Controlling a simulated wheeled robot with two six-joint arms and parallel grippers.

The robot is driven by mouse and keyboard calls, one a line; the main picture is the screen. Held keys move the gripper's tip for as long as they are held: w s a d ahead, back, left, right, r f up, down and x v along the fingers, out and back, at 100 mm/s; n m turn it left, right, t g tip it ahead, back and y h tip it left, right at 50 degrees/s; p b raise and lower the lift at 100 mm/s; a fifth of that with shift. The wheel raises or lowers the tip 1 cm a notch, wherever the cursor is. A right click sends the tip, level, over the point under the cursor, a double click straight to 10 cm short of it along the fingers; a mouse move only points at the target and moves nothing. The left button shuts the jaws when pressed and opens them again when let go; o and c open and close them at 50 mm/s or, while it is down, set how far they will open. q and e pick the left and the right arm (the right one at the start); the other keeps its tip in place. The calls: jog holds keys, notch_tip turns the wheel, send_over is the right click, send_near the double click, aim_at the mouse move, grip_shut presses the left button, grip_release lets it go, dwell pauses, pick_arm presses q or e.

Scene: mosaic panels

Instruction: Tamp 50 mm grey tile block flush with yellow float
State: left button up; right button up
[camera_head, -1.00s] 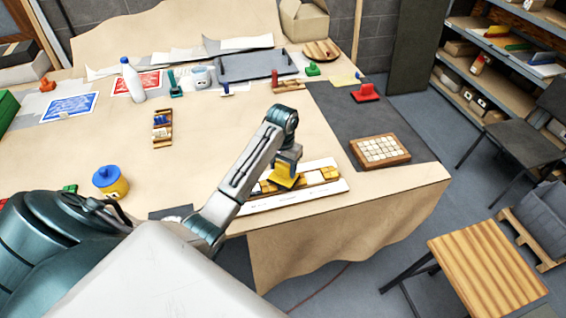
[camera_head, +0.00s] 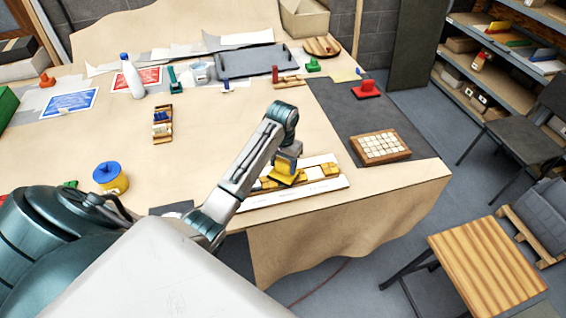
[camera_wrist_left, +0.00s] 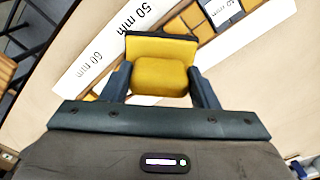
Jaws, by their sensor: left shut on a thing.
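My left gripper (camera_head: 287,163) is shut on the yellow float (camera_head: 283,178). It holds the float low over the mosaic panel (camera_head: 322,183) at the table's front edge. In the left wrist view the yellow float (camera_wrist_left: 160,76) sits between the two dark fingers. Beyond it, a grey block (camera_wrist_left: 222,11) with partly readable "mm" lettering lies in the row of orange-yellow tiles. Beside the row is a white strip (camera_wrist_left: 110,50) marked 50 mm and 60 mm. Whether the float touches the tiles, and what lies under it, is hidden. My right gripper is out of view.
A wooden tray of white tiles (camera_head: 380,148) lies to the right on a dark mat. A yellow pot with a blue lid (camera_head: 110,178) stands at the left. A small wooden rack (camera_head: 162,124) lies behind. The brown tabletop between them is mostly clear.

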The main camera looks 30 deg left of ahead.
pick_arm(q)
jog(key=shift+f, duration=0.45)
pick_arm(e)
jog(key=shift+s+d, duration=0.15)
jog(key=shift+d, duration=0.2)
pick_arm(q)
jog(key=shift+f, duration=0.1)
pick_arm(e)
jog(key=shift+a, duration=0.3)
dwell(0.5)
pick_arm(q)
jog(key=shift+s+d+f, duration=0.15)
jog(key=shift+s+f, duration=0.1)
jog(key=shift+f, duration=0.05)
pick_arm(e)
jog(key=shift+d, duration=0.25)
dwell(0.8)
pick_arm(q)
jog(key=shift+r, duration=0.1)
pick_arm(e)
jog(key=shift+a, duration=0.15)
